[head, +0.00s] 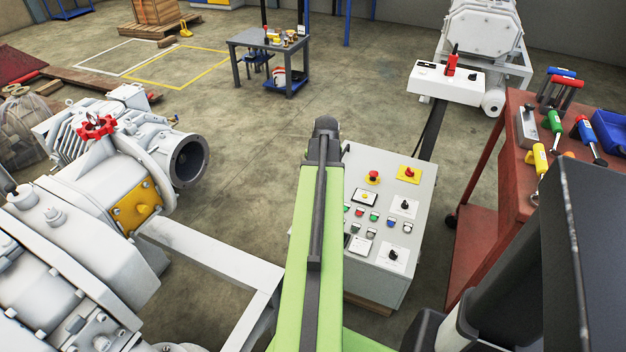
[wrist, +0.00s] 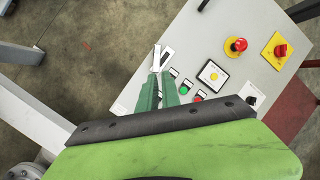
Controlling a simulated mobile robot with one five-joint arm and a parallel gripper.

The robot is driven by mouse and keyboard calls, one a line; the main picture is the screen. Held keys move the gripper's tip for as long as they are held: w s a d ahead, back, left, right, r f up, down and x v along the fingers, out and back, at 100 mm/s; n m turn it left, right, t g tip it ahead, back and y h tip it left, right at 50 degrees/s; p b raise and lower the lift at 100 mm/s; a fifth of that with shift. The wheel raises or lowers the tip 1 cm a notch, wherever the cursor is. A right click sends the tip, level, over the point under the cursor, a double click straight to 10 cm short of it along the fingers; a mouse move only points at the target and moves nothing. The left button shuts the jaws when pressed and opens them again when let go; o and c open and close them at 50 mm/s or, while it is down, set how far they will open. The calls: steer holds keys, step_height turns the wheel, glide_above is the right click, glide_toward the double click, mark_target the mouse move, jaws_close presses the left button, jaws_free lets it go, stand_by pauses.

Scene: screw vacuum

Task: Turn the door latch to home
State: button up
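The grey control cabinet (head: 385,265) stands just right of my arm in the head view. Its sloped panel (wrist: 138,92) fills the middle of the wrist view. I cannot pick out the door latch for sure; my arm covers the cabinet's left side in the head view. My gripper (wrist: 162,57) has green fingers with pale tips and points at the panel's left part, beside the row of buttons (wrist: 187,86). Whether the tips touch the panel, I cannot tell. The head view hides the gripper behind the arm.
The panel carries a red emergency button (wrist: 238,45), a yellow-plate switch (wrist: 280,48) and a black knob (head: 405,205). A white vacuum pump (head: 90,215) with a frame stands left. A red tool bench (head: 500,190) stands right. Open floor (head: 235,150) lies beyond.

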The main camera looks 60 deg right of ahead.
steer(key=s+n, duration=0.1)
steer(key=n, duration=0.2)
steer(key=s+n+g, duration=0.1)
steer(key=n, duration=0.2)
steer(key=s+d+n, duration=0.1)
steer(key=n, duration=0.3)
steer(key=shift+d+f+g, duration=0.1)
steer(key=shift+f+g, duration=0.15)
steer(key=shift+g, duration=0.05)
jaws_close()
steer(key=w+a+f+n+g+h+b, duration=0.1)
steer(key=w+a+f+n+h+b, duration=0.2)
steer(key=w+n+b, duration=0.6)
steer(key=w+a+f+n+g+b, duration=0.25)
steer(key=w+f+n, duration=0.3)
steer(key=n, duration=0.65)
steer(key=s+d+r+b+x, duration=0.1)
steer(key=b+x, duration=0.7)
steer(key=x, duration=0.3)
steer(key=shift+s+d+t, duration=0.35)
steer(key=shift+d, duration=0.1)
